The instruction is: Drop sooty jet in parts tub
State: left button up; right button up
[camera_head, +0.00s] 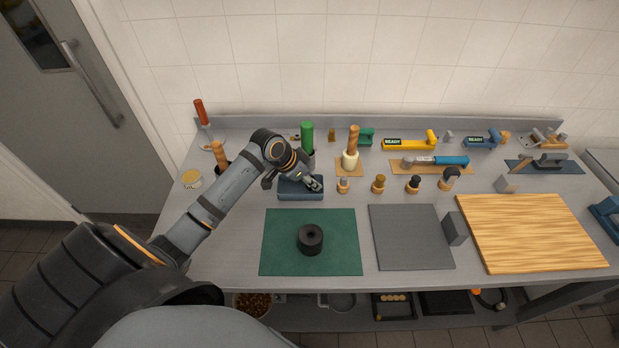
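My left gripper (314,185) reaches in from the left and hangs over the right part of a small blue-grey tub (299,195), which looks like the parts tub. The gripper and forearm cover part of the tub, so its inside is mostly hidden. The fingertips are too small to tell whether they are apart or closed on something. I cannot make out the sooty jet; it may be hidden at the gripper or in the tub. A black ring-shaped burner part (310,238) stands on the green mat (280,255). My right gripper is not in view.
Several small brass and black pieces on wooden bases, such as one (378,184), stand right of the tub. A grey mat (405,240), a grey block (455,228) and a wooden board (535,235) lie to the right. Tools line the back wall. The front mats are mostly clear.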

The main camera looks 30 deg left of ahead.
pick_arm(q)
jog(key=p+v, duration=0.2)
jog(key=v, duration=1)
jog(key=shift+r, duration=0.15)
